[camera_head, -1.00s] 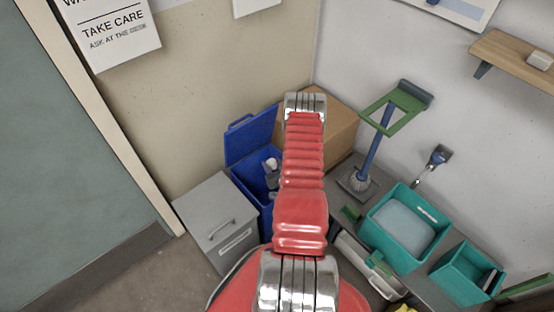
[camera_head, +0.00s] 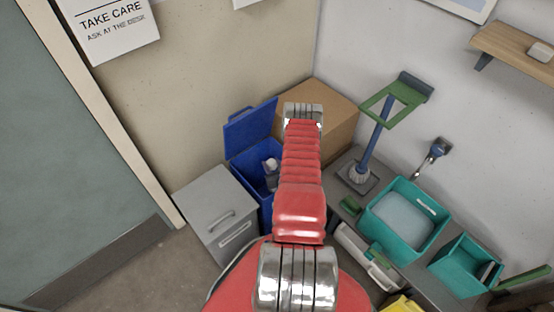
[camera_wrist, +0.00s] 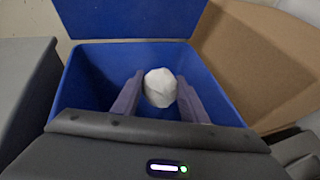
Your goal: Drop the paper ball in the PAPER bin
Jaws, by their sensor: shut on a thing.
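The white paper ball (camera_wrist: 160,88) is between the two lavender-grey fingers of my gripper (camera_wrist: 158,97), which is shut on it. In the wrist view the ball shows against the inside of the open blue bin (camera_wrist: 90,68). How high it is relative to the rim I cannot tell. In the head view the blue bin (camera_head: 240,174) stands by the wall with its lid raised. The white ball (camera_head: 271,163) and part of my gripper (camera_head: 271,177) show at its opening, small and partly hidden by my red arm. No bin label is readable.
A grey cabinet or bin (camera_head: 213,200) with a handle stands left of the blue bin. A cardboard box (camera_head: 335,115) is right behind it. Teal tubs (camera_head: 408,190) and a green-and-blue stand (camera_head: 372,140) are on the grey bench at right. Bare floor lies at lower left.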

